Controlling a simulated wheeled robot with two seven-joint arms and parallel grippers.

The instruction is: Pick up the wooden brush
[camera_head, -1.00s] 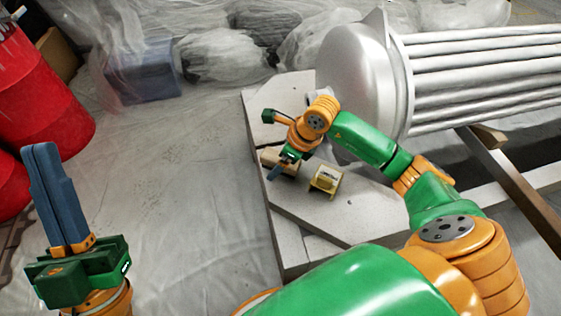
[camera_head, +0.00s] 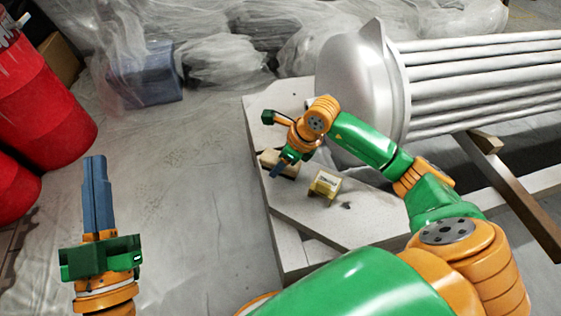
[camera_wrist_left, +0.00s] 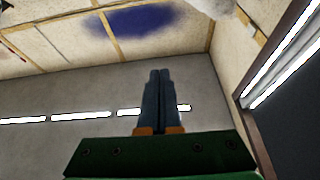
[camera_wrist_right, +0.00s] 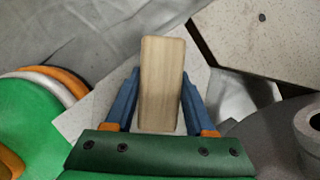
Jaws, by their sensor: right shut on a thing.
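The wooden brush (camera_wrist_right: 162,85) shows as a pale wooden block between the blue fingers of my right gripper (camera_wrist_right: 160,74) in the right wrist view. The fingers press on its two long sides. Its bristles are not visible. In the head view the brush (camera_head: 288,172) is at the left edge of the pale slab, partly covered by my right gripper (camera_head: 276,170). I cannot tell whether it touches the slab. My left gripper (camera_head: 97,194) points upward at the left, its fingers together and empty. They also show closed in the left wrist view (camera_wrist_left: 160,100).
A small yellow box (camera_head: 325,184) lies on the pale slab (camera_head: 330,222), right of the brush. A large metal vessel with pipes (camera_head: 353,80) stands behind. Red drums (camera_head: 40,110) and a blue box (camera_head: 150,78) under plastic are at the left. The sheeted floor between is clear.

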